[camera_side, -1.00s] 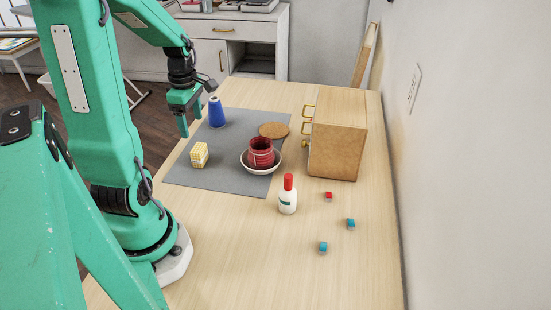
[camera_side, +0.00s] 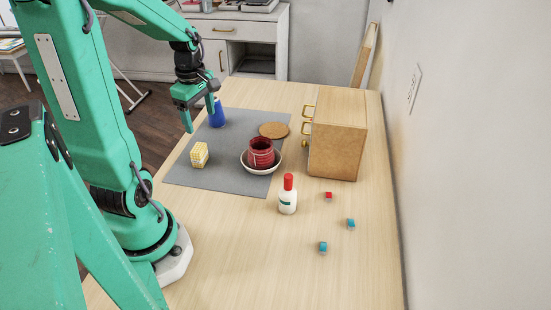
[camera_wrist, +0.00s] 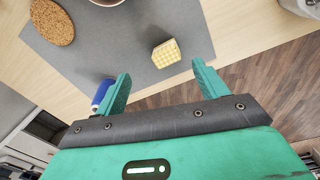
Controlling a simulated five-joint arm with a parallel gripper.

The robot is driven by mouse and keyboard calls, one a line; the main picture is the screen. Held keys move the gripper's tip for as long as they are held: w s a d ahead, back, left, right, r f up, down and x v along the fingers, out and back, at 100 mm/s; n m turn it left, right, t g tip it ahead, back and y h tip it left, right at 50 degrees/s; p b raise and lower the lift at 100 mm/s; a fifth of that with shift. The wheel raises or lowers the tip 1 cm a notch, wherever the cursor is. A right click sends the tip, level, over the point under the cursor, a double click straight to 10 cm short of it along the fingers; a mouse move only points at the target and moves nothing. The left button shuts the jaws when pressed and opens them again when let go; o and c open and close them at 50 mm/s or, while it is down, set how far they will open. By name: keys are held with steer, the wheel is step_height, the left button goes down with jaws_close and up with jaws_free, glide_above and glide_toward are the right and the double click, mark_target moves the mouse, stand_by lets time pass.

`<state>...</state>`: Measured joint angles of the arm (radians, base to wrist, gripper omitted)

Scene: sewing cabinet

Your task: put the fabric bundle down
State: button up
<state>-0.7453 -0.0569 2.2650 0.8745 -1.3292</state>
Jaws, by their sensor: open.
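The fabric bundle, a small yellow-and-white checked block (camera_side: 199,155), rests on the grey mat (camera_side: 225,178) near its left side. It also shows in the wrist view (camera_wrist: 166,53), ahead of and between my fingertips, not touching them.
A red cup (camera_side: 261,152) stands in a white bowl (camera_side: 246,164) on the mat, with a cork disc (camera_side: 274,130) behind. A white bottle with a red cap (camera_side: 287,197), several small blocks and a wooden cabinet (camera_side: 338,136) stand to the right.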

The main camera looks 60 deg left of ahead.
steer(key=d+r+m+t, duration=0.2)
steer(key=d+r+m, duration=0.3)
steer(key=d+m, duration=0.5)
steer(key=d+r+m+t, duration=0.3)
steer(key=d+r+m, duration=0.1)
steer(key=d+m, duration=0.7)
steer(key=m, duration=0.2)
steer(key=shift+s+d+r+m, duration=0.15)
steer(key=shift+s+r+m, duration=0.1)
steer(key=shift+r+m, duration=0.15)
